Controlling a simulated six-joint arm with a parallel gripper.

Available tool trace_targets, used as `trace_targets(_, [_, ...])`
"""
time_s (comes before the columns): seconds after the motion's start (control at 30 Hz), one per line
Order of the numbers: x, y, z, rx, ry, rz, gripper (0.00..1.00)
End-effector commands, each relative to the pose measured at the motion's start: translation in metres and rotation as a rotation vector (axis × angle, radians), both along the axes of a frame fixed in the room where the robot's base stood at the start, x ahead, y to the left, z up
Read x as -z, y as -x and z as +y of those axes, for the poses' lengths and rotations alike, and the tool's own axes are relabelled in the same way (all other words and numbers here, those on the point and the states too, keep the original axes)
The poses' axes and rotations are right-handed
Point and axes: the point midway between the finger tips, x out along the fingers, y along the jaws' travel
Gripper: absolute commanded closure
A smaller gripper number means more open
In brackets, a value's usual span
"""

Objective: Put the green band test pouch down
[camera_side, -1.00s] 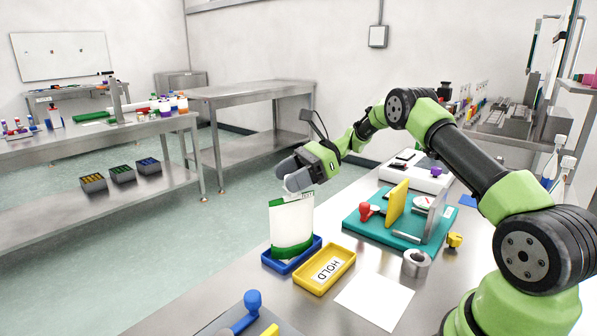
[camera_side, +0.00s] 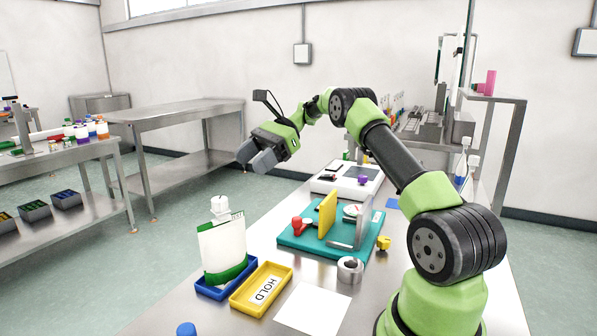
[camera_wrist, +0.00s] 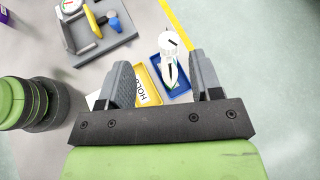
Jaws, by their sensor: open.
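A yellow tray marked HOLD (camera_side: 242,298) sits right beside the blue tray. A teal fixture board (camera_side: 300,240) with a yellow plate stands behind it. A white device (camera_side: 345,183) is farther back.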

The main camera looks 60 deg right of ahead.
Motion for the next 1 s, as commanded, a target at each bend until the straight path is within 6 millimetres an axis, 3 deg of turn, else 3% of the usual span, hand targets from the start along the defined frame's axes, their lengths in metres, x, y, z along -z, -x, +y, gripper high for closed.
trace_targets(0.1, [-0.035,0.006,0.043,-0.122,0.193,-0.068,0.41])
trace_targets(0.27, [-0.068,0.033,0.096,-0.298,0.457,-0.185,0.41])
trace_targets(0.5, [-0.095,0.103,0.159,-0.56,0.827,-0.424,0.41])
trace_targets(0.63, [-0.095,0.148,0.18,-0.696,1.015,-0.582,0.41])
trace_targets(0.8, [-0.083,0.197,0.192,-0.842,1.224,-0.787,0.41])
trace_targets(1.0, [-0.068,0.224,0.194,-0.928,1.359,-0.938,0.41])
